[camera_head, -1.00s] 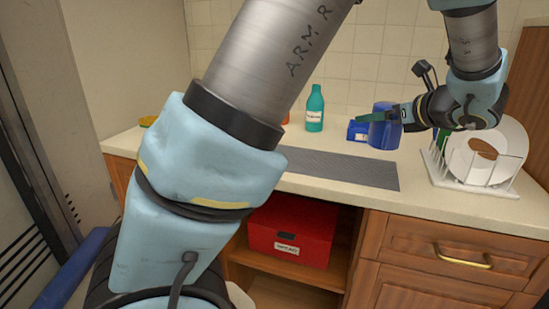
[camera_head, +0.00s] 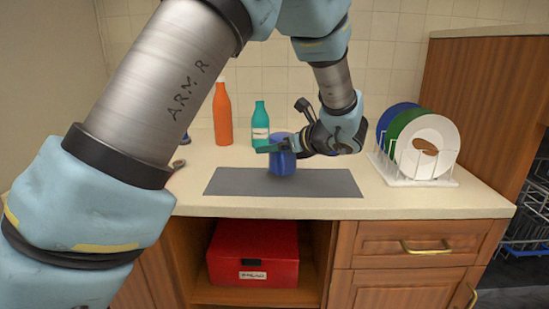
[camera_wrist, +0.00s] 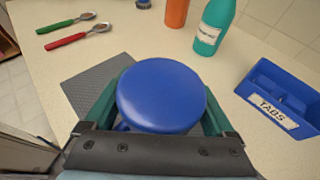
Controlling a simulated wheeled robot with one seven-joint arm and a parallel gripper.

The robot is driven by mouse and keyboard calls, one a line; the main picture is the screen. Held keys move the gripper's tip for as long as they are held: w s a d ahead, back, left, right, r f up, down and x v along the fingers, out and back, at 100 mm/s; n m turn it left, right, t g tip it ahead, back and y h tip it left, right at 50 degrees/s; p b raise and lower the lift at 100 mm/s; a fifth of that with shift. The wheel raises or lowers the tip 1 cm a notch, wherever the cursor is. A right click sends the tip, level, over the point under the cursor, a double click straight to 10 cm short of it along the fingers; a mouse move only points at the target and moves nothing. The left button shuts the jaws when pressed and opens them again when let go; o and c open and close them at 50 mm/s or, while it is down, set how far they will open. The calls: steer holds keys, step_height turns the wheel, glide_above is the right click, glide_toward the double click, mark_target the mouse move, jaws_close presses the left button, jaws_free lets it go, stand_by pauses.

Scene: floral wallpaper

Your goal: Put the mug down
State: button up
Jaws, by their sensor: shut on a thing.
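The blue mug (camera_head: 283,163) is over the back part of the dark grey mat (camera_head: 235,182) on the counter, as the head view shows. It looks upright or upside down, not tilted. I cannot tell whether it touches the mat. In the wrist view the mug (camera_wrist: 162,97) shows a smooth, closed round face towards the camera, and its handle is mostly hidden. My gripper (camera_wrist: 160,92) is shut on the mug, with one green finger on each side. The gripper also shows in the head view (camera_head: 278,147), reaching in from the right.
An orange bottle (camera_head: 222,113) and a teal bottle (camera_head: 260,125) stand behind the mat. A plate rack (camera_head: 420,178) stands at the right. In the wrist view, a blue TABS box (camera_wrist: 285,98) and two spoons (camera_wrist: 75,30) flank the mug. The mat's front is clear.

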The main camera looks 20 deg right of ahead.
mark_target(293, 155)
steer(key=shift+f, duration=1.65)
steer(key=shift+f, duration=0.15)
steer(key=o, duration=1.4)
steer(key=shift+c, duration=0.2)
steer(key=b+v, duration=0.1)
steer(key=v, duration=1.1)
steer(key=shift+r, duration=0.2)
